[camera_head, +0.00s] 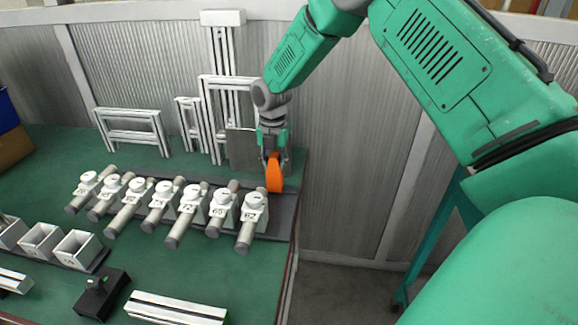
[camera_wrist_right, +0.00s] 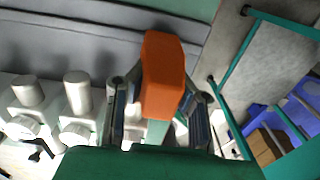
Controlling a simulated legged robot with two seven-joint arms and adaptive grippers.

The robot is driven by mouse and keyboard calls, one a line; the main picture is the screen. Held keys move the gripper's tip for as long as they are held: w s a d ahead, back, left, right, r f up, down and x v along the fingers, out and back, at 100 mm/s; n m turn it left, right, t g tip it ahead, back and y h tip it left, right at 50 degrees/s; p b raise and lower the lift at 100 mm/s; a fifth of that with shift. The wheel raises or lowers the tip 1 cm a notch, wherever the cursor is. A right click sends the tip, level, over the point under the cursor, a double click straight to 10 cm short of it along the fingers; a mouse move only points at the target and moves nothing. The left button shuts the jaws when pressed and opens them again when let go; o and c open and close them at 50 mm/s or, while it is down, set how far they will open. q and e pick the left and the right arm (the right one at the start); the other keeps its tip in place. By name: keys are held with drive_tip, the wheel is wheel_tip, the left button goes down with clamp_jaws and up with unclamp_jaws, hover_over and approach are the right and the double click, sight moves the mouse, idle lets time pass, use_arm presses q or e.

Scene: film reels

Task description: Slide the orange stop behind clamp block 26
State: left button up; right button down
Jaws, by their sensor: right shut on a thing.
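The orange stop (camera_head: 274,175) is held upright in my right gripper (camera_head: 273,156) at the right end of the dark rail (camera_head: 283,208), behind the rightmost clamp block (camera_head: 254,208). In the right wrist view the orange stop (camera_wrist_right: 163,75) sits between the two fingers of my right gripper (camera_wrist_right: 163,95). I cannot tell whether the stop touches the rail. The clamp blocks are white with grey cylinders, in a row along the rail. Their number labels are too small to read surely, so I cannot tell which is 26. My left gripper is not in view.
White frames (camera_head: 133,130) and a grey plate (camera_head: 241,150) stand at the back of the green table (camera_head: 200,275). White bins (camera_head: 76,250), a black block (camera_head: 101,293) and a white profile (camera_head: 176,309) lie at the front. The table's right edge is close to the stop.

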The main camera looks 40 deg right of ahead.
drive_tip(key=shift+w+a, duration=0.25)
drive_tip(key=shift+w, duration=0.3)
drive_tip(key=shift+w+a, duration=0.25)
drive_tip(key=shift+w, duration=0.25)
drive_tip(key=shift+w+a, duration=0.75)
drive_tip(key=shift+w, duration=0.2)
drive_tip(key=shift+w+a, duration=0.75)
drive_tip(key=shift+w, duration=0.15)
drive_tip(key=shift+w+a+b, duration=0.45)
drive_tip(key=shift+w+a, duration=0.4)
drive_tip(key=shift+w, duration=0.25)
drive_tip(key=shift+w+a+b, duration=0.4)
drive_tip(key=shift+w+a, duration=0.4)
drive_tip(key=shift+w, duration=0.25)
drive_tip(key=shift+w+a+b, duration=0.65)
drive_tip(key=shift+w+a, duration=0.3)
drive_tip(key=shift+w, duration=0.25)
drive_tip(key=shift+r, duration=0.1)
